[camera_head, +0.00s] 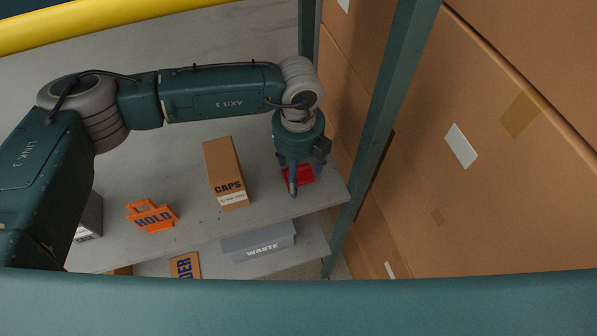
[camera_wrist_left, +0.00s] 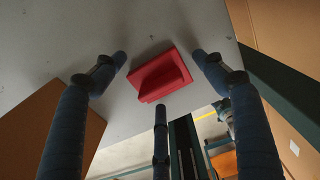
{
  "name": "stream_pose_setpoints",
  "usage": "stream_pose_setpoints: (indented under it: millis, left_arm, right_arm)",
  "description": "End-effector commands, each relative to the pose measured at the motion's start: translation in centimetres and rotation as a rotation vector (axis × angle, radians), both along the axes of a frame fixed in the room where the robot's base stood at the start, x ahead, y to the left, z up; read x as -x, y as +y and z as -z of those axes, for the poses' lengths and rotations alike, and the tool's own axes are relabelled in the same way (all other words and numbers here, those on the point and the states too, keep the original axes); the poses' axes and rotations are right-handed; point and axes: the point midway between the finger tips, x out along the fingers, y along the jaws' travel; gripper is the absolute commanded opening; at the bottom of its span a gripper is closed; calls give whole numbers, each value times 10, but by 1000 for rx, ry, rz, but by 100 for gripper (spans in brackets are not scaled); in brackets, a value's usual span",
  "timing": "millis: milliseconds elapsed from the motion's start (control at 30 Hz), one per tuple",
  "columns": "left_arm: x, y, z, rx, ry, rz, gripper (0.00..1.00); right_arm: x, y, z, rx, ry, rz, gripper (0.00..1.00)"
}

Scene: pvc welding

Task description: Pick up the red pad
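The red pad (camera_head: 299,176) lies on the grey shelf (camera_head: 180,185), near its right end, partly hidden behind my left gripper in the head view. In the left wrist view the red pad (camera_wrist_left: 160,75) is a flat block with a raised ridge, resting on the grey surface. My left gripper (camera_head: 293,186) points down over it. Its three fingers (camera_wrist_left: 160,80) are spread around the pad, with visible gaps to it, so it is open and empty. My right gripper does not show.
A brown CAPS box (camera_head: 224,170) stands just left of my left gripper. An orange HOLD tag (camera_head: 152,216) lies farther left. A grey WASTE bin (camera_head: 258,243) is on the shelf below. A green post (camera_head: 385,120) and large cartons (camera_head: 480,190) bound the right side.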

Motion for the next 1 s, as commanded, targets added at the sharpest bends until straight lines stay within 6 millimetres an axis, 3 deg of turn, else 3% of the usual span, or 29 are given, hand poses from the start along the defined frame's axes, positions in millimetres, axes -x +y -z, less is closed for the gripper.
stream_pose_setpoints:
  millis: [33,167,300,567,733,867,1000]
  left_arm:
    - [0,0,0,0,0,0,57]
    - [0,0,0,0,0,0,31]
    - [0,0,-1,0,0,0,24]
    - [0,0,-3,1,-1,0,24]
    - [-1,-1,-15,2,-2,0,24]
    - [-2,-1,-37,3,-5,0,24]
    - [-2,-1,-73,4,-9,1,24]
  right_arm:
    - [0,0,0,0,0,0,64]
    - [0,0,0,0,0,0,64]
    - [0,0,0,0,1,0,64]
    - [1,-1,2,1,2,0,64]
    - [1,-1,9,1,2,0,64]
    - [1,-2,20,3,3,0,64]
    - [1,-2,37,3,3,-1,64]
